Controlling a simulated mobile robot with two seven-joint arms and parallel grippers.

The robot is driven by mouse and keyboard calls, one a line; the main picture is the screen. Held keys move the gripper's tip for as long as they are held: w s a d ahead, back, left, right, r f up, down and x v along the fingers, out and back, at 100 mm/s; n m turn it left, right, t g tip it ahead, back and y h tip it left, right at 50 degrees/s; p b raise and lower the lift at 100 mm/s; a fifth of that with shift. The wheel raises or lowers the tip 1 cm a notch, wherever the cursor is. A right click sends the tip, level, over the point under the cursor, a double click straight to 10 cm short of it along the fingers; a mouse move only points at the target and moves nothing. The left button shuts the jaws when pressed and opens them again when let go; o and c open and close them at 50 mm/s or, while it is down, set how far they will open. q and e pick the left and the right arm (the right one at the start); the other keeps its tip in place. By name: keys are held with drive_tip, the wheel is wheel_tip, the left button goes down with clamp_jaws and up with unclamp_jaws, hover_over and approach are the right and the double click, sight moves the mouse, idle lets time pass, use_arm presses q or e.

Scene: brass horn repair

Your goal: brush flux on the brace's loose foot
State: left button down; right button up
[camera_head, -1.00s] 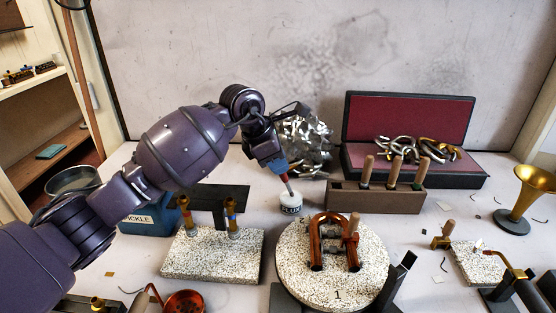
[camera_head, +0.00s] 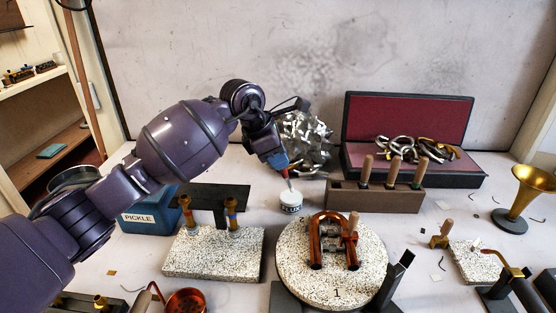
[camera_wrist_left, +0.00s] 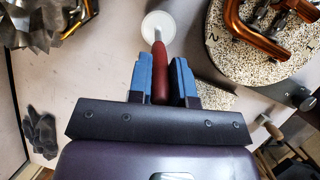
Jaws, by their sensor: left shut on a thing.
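My left gripper (camera_head: 279,163) is shut on the red handle of the flux brush (camera_wrist_left: 159,72). The brush points down at the white flux jar (camera_head: 290,202); its tip is at the jar's mouth, and I cannot tell how deep it reaches. The jar also shows in the left wrist view (camera_wrist_left: 159,24), beyond the handle. The copper horn part with its brace (camera_head: 333,240) stands on the round speckled turntable (camera_head: 300,272), in front and to the right of the jar. The loose foot is too small to make out. My right gripper is not in view.
A speckled block (camera_head: 210,257) with two upright posts stands left of the turntable. Behind are a brown tool rack (camera_head: 375,197), a pile of shiny metal scraps (camera_head: 305,140) and an open red-lined case (camera_head: 410,118). A blue pickle tub (camera_head: 147,218) is at left.

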use_arm(q)
drive_tip(key=shift+r+p, duration=0.55)
drive_tip(key=shift+r, duration=1.3)
drive_tip(key=shift+r+p, duration=0.35)
drive_tip(key=shift+r, duration=0.65)
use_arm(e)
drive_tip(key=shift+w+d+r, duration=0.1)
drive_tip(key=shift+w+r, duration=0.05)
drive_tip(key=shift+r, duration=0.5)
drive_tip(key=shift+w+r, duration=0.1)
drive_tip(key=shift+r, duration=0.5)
